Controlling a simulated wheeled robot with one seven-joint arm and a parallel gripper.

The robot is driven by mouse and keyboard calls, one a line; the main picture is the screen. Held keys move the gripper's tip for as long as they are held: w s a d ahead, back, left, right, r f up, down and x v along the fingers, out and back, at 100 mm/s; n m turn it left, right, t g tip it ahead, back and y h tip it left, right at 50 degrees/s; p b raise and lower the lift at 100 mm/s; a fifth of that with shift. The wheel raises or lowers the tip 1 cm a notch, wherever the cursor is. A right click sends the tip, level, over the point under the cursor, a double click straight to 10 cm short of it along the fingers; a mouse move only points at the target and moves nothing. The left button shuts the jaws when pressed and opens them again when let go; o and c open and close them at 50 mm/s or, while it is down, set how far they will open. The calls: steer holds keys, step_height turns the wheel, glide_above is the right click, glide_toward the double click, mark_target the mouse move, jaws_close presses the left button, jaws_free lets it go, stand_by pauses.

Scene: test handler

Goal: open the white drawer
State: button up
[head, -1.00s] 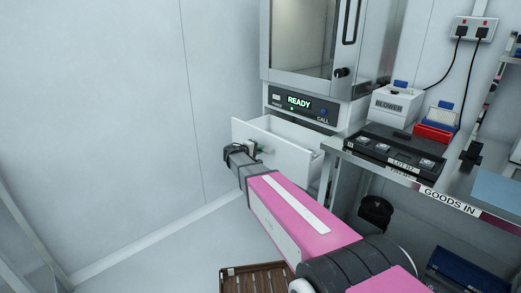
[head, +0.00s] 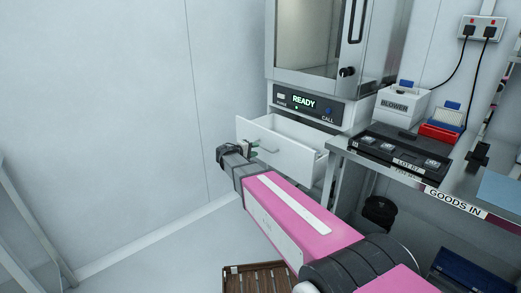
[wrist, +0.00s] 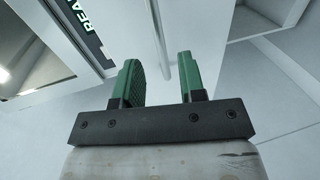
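The white drawer (head: 290,153) stands pulled out below the machine's READY panel, with its hollow inside showing from above. A small handle (head: 268,149) is on its front. My gripper (head: 252,150) is just in front of the drawer's left part, near the handle. In the wrist view, the two green fingers of my gripper (wrist: 160,80) are apart with nothing clamped between them. A pale bar (wrist: 158,35), which seems to be the handle, lies beyond the fingertips.
The GOODS IN bench (head: 400,183) is right of the drawer, with a black LOT tray (head: 400,152) and a blower box (head: 403,105) on it. A brown slatted crate (head: 255,279) is on the floor below my arm.

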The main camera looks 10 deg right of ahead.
steer(key=shift+v, duration=2.3)
steer(key=s+d+f+m+g+y, duration=0.2)
steer(key=s+d+f+g+y, duration=0.3)
steer(key=s, duration=0.4)
steer(key=s+d+f+m+g+y, duration=0.2)
steer(key=s+d+f+y, duration=0.1)
steer(key=s+d+f, duration=0.5)
steer(key=s+a+f+m+g+y, duration=0.1)
steer(key=s+a+f+m+y, duration=0.1)
steer(key=s+y, duration=0.3)
steer(key=s, duration=0.3)
steer(key=shift+s+m, duration=0.3)
steer(key=shift+s, duration=0.05)
steer(key=shift+a, duration=0.1)
steer(key=shift+c, duration=0.3)
